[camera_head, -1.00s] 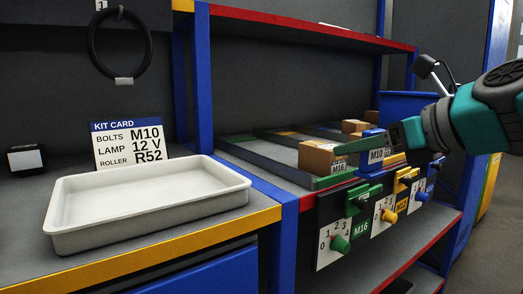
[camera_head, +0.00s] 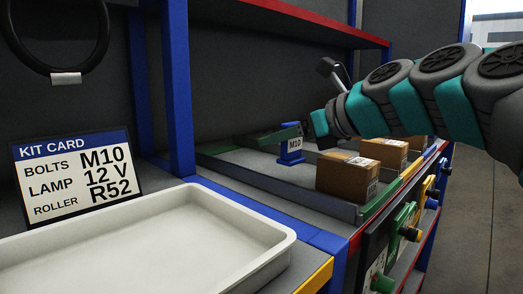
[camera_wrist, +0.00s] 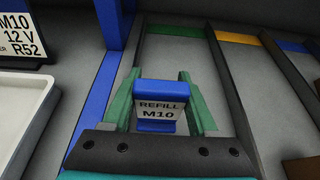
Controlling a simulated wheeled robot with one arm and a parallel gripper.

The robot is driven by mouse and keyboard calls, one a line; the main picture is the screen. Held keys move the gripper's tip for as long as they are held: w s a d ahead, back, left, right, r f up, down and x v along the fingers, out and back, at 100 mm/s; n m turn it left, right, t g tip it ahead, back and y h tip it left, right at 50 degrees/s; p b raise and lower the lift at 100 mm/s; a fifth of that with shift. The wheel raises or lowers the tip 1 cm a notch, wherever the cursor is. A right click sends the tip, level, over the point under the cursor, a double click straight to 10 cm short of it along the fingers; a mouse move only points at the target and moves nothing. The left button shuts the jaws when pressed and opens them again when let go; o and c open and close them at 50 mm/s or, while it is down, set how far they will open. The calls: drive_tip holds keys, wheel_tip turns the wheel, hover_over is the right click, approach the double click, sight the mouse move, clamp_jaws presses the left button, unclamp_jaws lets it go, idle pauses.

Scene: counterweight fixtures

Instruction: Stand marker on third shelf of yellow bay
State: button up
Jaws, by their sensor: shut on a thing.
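The marker is a blue block with a white label reading REFILL M10 in the wrist view (camera_wrist: 161,112); it also shows in the head view (camera_head: 291,148). My gripper (camera_wrist: 159,78) is shut on it, with one green finger on each side; it also shows in the head view (camera_head: 289,134). The marker is upright above the left, green-edged lane, behind the front carton. Whether it touches the surface I cannot tell. A yellow strip (camera_wrist: 241,38) marks the back of the middle lane, and a yellow lever (camera_head: 428,188) is on the shelf front.
Cartons (camera_head: 350,176) stand at the lane fronts. Dark dividers (camera_wrist: 236,95) separate the lanes. A blue post (camera_head: 178,90) stands left of the lanes. A white tray (camera_head: 285,250) and a kit card (camera_head: 77,176) are on the left bench. The left lane's back part looks clear.

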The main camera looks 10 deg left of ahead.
drive_tip(key=w+a, duration=0.2)
drive_tip(key=w, duration=0.1)
drive_tip(key=w+a, duration=0.1)
drive_tip(key=w, duration=0.2)
drive_tip(key=w+a+f, duration=0.1)
drive_tip(key=w+a, duration=0.1)
drive_tip(key=shift+w+a, duration=0.3)
drive_tip(key=shift+w, duration=0.1)
drive_tip(key=shift+f, duration=1.7)
drive_tip(key=shift+f, duration=0.15)
drive_tip(key=o, duration=1.3)
drive_tip(key=shift+o, duration=0.2)
